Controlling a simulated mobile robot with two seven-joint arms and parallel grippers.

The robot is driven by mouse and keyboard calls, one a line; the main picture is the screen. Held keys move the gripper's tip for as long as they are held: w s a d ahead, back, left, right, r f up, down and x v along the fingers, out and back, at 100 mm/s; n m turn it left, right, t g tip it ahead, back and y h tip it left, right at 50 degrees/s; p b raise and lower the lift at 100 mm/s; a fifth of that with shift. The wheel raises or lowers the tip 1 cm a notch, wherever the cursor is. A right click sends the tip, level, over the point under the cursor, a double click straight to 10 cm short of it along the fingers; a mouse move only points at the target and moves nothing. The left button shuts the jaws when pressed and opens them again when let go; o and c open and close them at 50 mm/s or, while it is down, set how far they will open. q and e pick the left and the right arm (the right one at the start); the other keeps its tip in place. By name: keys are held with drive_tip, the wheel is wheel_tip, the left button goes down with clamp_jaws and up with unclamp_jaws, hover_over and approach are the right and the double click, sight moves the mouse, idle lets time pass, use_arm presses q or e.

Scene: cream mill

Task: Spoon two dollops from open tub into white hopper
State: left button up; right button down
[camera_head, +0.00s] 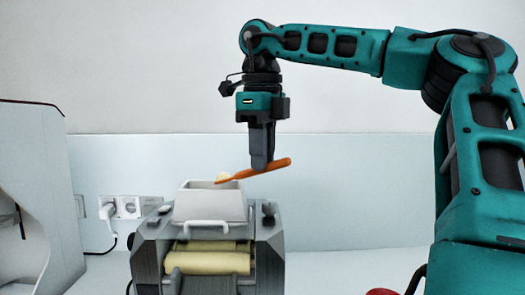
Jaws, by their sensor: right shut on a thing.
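My right gripper (262,165) points straight down and is shut on the handle of an orange spoon (268,168). The spoon is tilted, its bowl end lower and to the left. A small pale cream dollop (222,177) shows at the bowl end. The bowl is over the white hopper (210,207), which sits on top of the grey roller mill. I cannot tell how high above the opening it is. The inside of the hopper is hidden by its front wall. The open tub is not visible. My left gripper is not in view.
The grey mill (145,262) has cream-coloured rollers (208,262) below the hopper. A large white housing (40,190) stands at the left. A wall socket with a plug (108,210) is behind. Part of a red object (381,292) shows at the bottom edge.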

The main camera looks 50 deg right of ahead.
drive_tip(key=shift+f, duration=0.55)
idle(1.8)
drive_tip(key=shift+s, duration=0.35)
idle(0.5)
drive_tip(key=shift+r, duration=3.05)
